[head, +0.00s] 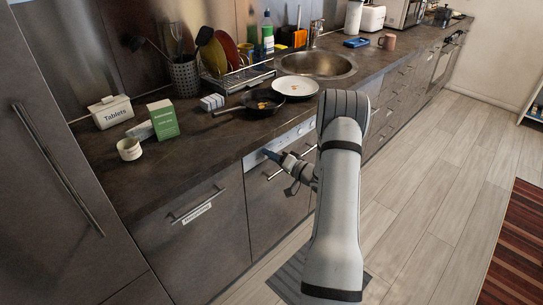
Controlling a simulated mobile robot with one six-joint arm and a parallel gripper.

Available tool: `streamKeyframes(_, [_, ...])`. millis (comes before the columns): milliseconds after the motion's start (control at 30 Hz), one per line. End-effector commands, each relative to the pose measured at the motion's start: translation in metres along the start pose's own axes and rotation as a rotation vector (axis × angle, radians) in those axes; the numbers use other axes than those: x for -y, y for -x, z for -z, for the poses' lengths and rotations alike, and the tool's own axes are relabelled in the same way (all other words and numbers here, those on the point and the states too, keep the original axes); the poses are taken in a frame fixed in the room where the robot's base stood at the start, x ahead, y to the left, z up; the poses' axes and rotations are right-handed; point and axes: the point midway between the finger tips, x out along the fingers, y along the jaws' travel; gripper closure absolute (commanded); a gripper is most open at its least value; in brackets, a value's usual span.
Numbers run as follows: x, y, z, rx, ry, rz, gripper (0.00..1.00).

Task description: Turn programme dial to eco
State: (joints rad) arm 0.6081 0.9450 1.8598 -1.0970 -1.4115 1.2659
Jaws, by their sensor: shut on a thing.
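The dishwasher's silver control panel (300,133) runs along the top of a dark front below the worktop, in the middle of the head view. My gripper (268,155) is at the left part of this panel, with its fingertips against it. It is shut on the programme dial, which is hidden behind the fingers. The dial's pointer and the programme marks are too small and covered to read. The dishwasher door (265,215) is closed, with a bar handle (283,172) just below and right of the gripper.
A labelled drawer front (190,240) with a handle is to the left. The worktop above holds a frying pan (263,104), a white plate (295,87), a green box (162,119), a tablets box (111,112) and a cup (129,149).

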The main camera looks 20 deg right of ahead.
Motion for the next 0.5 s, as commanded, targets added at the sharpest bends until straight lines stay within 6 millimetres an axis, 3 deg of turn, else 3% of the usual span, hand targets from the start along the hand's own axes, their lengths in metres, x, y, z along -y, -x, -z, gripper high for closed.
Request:
streamKeyframes(467, [-0.0021, 0.0, -0.0067, 0.01, -0.02, -0.002, 0.9])
streamKeyframes(500, [-0.002, -0.0001, -0.0067, 0.011, -0.02, -0.002, 0.65])
